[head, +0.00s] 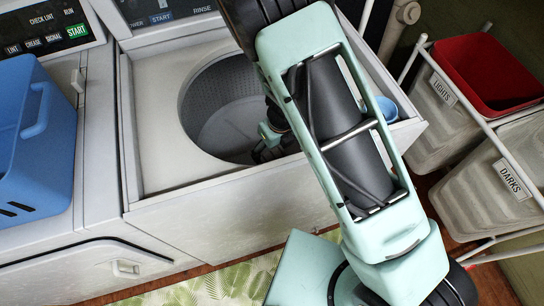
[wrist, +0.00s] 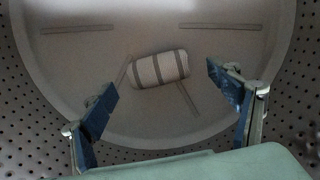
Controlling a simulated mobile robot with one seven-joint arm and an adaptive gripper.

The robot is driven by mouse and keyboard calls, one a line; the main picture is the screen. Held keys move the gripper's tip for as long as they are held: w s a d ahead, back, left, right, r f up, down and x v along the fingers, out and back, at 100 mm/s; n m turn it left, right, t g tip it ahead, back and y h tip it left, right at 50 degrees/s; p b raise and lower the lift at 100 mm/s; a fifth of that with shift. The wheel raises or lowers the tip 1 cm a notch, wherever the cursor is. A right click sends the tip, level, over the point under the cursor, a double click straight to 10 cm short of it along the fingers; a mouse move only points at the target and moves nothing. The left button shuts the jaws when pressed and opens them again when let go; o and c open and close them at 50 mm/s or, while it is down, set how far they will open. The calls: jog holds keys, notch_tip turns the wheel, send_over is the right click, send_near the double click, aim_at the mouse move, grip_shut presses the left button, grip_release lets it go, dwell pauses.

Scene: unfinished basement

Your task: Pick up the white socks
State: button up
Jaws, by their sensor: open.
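The white socks (wrist: 159,68) show in the wrist view as a rolled, pale bundle with dark stripes. They lie on the floor of the washer drum (wrist: 75,75), a little beyond my fingertips and between them from left to right. My gripper (wrist: 162,88) is open and empty, with its two blue-padded fingers spread wide. In the head view my arm reaches down into the open top of the washer (head: 158,160), and my gripper (head: 268,145) is partly hidden by the drum rim and arm. The socks do not show in the head view.
The perforated drum wall (wrist: 25,120) surrounds my gripper. A blue basket (head: 40,150) stands on the machine at left. A blue cup (head: 387,108) sits at the washer's right edge. Hampers labelled LIGHTS (head: 440,125) and DARKS (head: 500,150) stand at right, with a red bin (head: 490,70).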

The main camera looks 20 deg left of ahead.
aim_at(272, 152)
jog(key=f, duration=0.2)
jog(key=f+b, duration=0.1)
jog(key=f, duration=0.1)
jog(key=shift+w+a+f, duration=0.1)
jog(key=shift+w+a, duration=0.05)
jog(key=shift+a, duration=0.25)
jog(key=shift+c, duration=0.7)
jog(key=c, duration=1.1)
